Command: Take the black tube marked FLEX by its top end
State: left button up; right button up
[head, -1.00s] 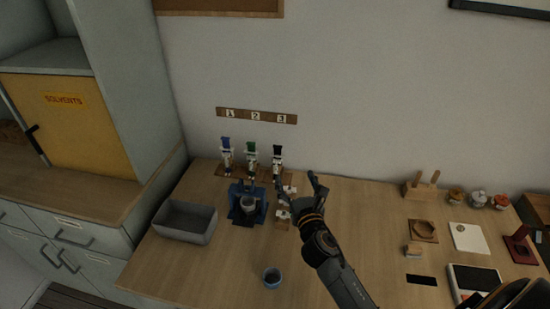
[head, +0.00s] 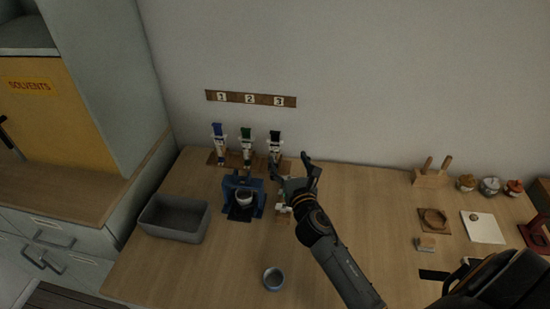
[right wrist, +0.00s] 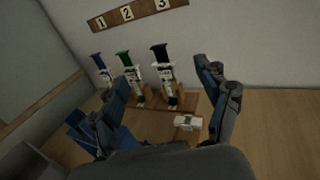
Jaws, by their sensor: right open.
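The black-topped tube (head: 274,149) stands cap-end up at the right end of a row of three, below the number 3. It also shows in the right wrist view (right wrist: 164,72), where its label is too small to read. The green-topped tube (head: 246,148) and the blue-topped tube (head: 219,145) stand to its left. My right gripper (head: 290,170) is open and empty, close to the black-topped tube on its right and near side. In the right wrist view the tube stands between the two spread fingers (right wrist: 163,85), beyond them. My left gripper is not in view.
A wooden strip (head: 250,98) numbered 1 to 3 is on the wall behind. A blue stand (head: 241,205) holding a grey cup is in front of the tubes. A grey bin (head: 174,222) is at left, a small cup (head: 273,279) nearer. Small white pieces lie beside the gripper.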

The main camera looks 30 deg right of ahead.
aim_at(276, 145)
jog(key=f+b, duration=0.1)
jog(key=f, duration=0.1)
jog(key=f+b, duration=0.2)
jog(key=shift+w+f, duration=0.2)
jog(key=shift+f, duration=0.2)
jog(key=shift+f+b, duration=0.4)
jog(key=shift+b, duration=0.3)
jog(key=b+x, duration=0.1)
jog(key=x, duration=0.7)
jog(key=shift+w+b, duration=0.15)
jog(key=shift+b, duration=0.15)
jog(key=b+x, duration=0.2)
jog(key=x, duration=0.3)
jog(key=shift+a+r, duration=0.1)
jog(key=shift+a, duration=0.05)
jog(key=shift+w+r, duration=0.1)
jog(key=shift+w, duration=0.2)
jog(key=shift+s, duration=0.1)
jog(key=shift+c, duration=0.5)
jog(key=c, duration=1.1)
